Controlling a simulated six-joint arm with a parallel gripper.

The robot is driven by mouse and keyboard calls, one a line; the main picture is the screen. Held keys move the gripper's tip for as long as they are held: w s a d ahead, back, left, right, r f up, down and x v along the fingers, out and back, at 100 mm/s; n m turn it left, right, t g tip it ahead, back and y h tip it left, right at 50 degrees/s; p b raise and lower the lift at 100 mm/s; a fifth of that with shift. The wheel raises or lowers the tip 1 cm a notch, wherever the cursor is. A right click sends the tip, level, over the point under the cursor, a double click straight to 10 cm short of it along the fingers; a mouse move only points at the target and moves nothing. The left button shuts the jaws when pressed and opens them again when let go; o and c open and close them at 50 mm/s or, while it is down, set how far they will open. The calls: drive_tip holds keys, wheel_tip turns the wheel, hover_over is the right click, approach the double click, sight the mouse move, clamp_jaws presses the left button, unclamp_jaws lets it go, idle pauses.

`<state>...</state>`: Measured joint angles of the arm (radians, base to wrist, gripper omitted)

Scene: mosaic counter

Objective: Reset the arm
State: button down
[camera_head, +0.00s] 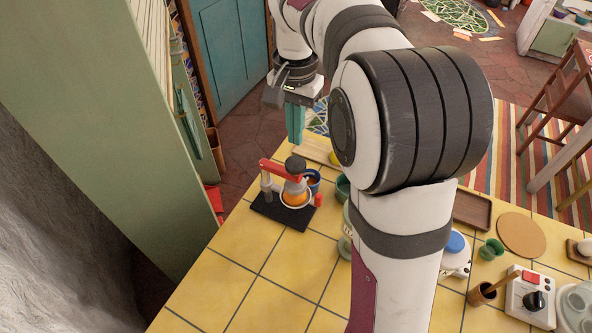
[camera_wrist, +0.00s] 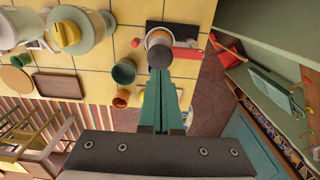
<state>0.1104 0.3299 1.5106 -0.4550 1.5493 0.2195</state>
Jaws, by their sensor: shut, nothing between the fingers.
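My gripper (camera_head: 294,122) is raised near the far left edge of the yellow tiled counter (camera_head: 245,270), its teal fingers pointing down. The fingers are together and empty. They also show in the wrist view (camera_wrist: 160,78), where their tips overlap the orange-and-white device in the picture. In the head view my arm rises from the counter's right half and hides part of it.
A red-handled device (camera_head: 294,195) stands on a black mat (camera_head: 268,212) just nearer than my gripper. A tall green cabinet (camera_head: 100,110) stands left. The front-left counter is clear.

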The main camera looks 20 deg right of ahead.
idle(0.4)
drive_tip(key=s+a+f+n, duration=0.1)
drive_tip(key=s+a, duration=0.1)
drive_tip(key=s, duration=0.7)
drive_tip(key=s+a+f+n+y, duration=0.1)
drive_tip(key=s+a+f, duration=0.1)
drive_tip(key=s, duration=0.7)
drive_tip(key=s+a+f+n, duration=0.1)
drive_tip(key=s+a, duration=0.3)
drive_tip(key=s, duration=0.5)
drive_tip(key=shift+s+f+y, duration=0.15)
drive_tip(key=shift+f+y, duration=0.1)
drive_tip(key=shift+y, duration=0.15)
drive_tip(key=shift+d, duration=0.1)
